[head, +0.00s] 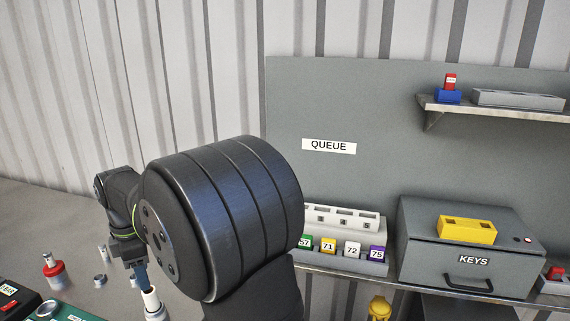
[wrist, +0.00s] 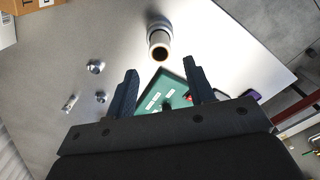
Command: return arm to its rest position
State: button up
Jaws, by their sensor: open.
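My gripper (wrist: 165,80) is open in the wrist view, with its two dark fingers spread apart and nothing between their tips. In the head view my gripper (head: 142,276) is at lower left, pointing down over the bench. A white and grey cylinder (head: 153,302) stands close to the fingers there. My large dark arm link hides the middle of the bench in the head view.
A green board (wrist: 168,96) lies below the fingers. Small metal parts (wrist: 96,67) and a red-topped bottle (head: 53,271) stand on the bench. At right are the numbered-tag rack (head: 345,262), the KEYS box (head: 420,262) with a yellow block (head: 467,230), and a shelf (head: 500,112).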

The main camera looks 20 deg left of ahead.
aim_at(151, 296)
notch_tip(151, 296, down, 9)
jog(key=shift+r, duration=0.15)
notch_tip(151, 296, up, 2)
jog(key=shift+r, duration=1.1)
